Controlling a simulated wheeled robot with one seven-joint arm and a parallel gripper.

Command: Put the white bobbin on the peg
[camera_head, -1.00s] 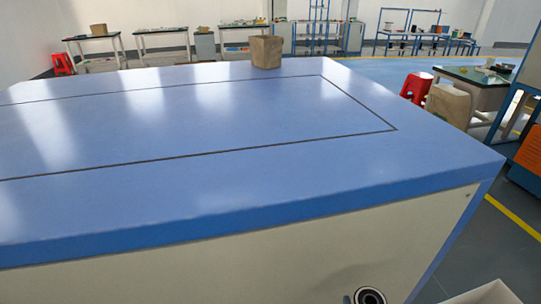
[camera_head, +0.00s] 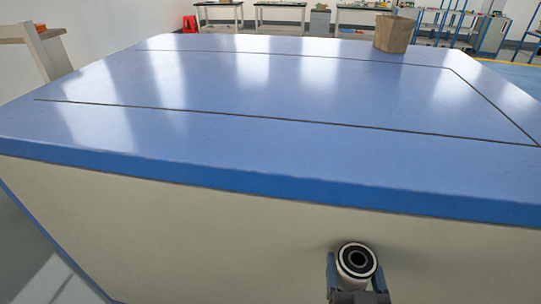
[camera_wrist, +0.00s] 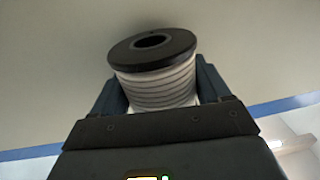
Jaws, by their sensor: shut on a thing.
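The white bobbin shows at the bottom right in the head view (camera_head: 357,261), end-on, with a dark flange and a round centre hole. In the wrist view the bobbin (camera_wrist: 155,85) has pale windings under a black top flange. My gripper (camera_head: 357,278) is shut on it, with one finger on each side; the gripper also shows in the wrist view (camera_wrist: 158,98). The bobbin is held in front of the cream side of the blue-topped bench (camera_head: 270,100), lower than the bench top. I see no peg in either view.
The bench top is mostly clear, with a dark outline on it. A brown paper bag (camera_head: 394,34) stands near its far edge. A wooden-topped piece of furniture (camera_head: 40,45) stands at the far left. A red stool (camera_head: 190,24) and work tables are behind.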

